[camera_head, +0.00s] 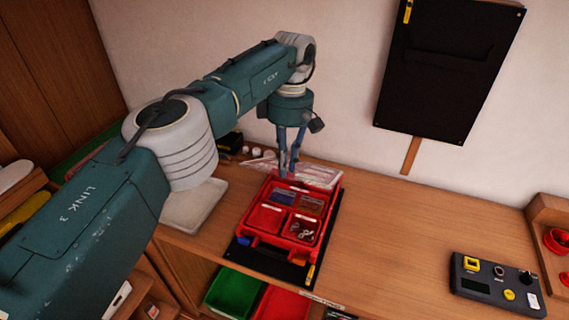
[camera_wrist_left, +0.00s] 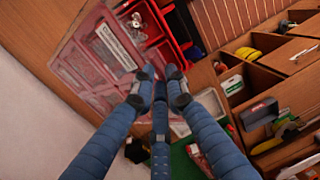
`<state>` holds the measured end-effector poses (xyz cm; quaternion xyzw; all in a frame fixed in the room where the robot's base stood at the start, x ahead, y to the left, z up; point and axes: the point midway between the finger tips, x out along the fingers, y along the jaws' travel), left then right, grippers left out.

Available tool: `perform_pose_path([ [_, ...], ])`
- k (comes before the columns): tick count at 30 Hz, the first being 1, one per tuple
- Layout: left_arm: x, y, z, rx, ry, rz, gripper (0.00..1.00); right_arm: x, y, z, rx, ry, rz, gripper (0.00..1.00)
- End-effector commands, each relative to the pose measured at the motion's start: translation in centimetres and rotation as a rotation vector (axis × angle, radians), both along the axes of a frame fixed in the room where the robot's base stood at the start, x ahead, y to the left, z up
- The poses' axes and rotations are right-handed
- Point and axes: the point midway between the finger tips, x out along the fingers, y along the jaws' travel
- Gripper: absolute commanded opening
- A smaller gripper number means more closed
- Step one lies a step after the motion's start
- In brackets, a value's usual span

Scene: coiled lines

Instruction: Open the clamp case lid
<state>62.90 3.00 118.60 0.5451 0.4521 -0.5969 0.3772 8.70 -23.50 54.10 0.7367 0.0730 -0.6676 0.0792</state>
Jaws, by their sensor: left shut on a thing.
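The clamp case (camera_head: 247,236) is a red box with several compartments on the worktop, some holding small metal parts. It also shows in the wrist view (camera_wrist_left: 183,45). Its clear, red-edged lid (camera_head: 318,174) is swung up off the tray and leans back toward the wall; its exact angle is hard to tell. In the wrist view the lid (camera_wrist_left: 82,62) fills the upper left and carries a white label. My left gripper (camera_head: 288,172) points down at the back of the case, its fingers shut at the lid's edge. The pinched part is hidden by the fingertips. My right gripper is not in view.
A black mat (camera_head: 272,264) lies under the case. A pale tray (camera_head: 192,207) stands left of it. Green (camera_head: 231,291) and red bins sit below the front edge. A control box (camera_head: 496,286) is at far right. The worktop between is clear.

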Motion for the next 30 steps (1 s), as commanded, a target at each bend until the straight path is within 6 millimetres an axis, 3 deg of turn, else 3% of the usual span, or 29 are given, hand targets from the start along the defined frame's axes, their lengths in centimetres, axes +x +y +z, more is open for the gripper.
perform_pose_path([
  [8, 0.41, -0.07, -0.22, -0.003, -0.015, 0.001, 0.00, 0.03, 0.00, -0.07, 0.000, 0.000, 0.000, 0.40],
  [9, 0.41, -0.07, -0.22, -0.003, -0.015, 0.001, 0.17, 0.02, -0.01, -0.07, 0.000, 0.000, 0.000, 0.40],
  [11, 0.43, -0.09, -0.22, -0.004, -0.016, 0.001, 0.28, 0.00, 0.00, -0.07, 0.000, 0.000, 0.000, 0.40],
  [30, 0.35, -0.16, -0.11, -0.006, -0.013, 0.001, 0.29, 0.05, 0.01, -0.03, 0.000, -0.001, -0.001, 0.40],
])
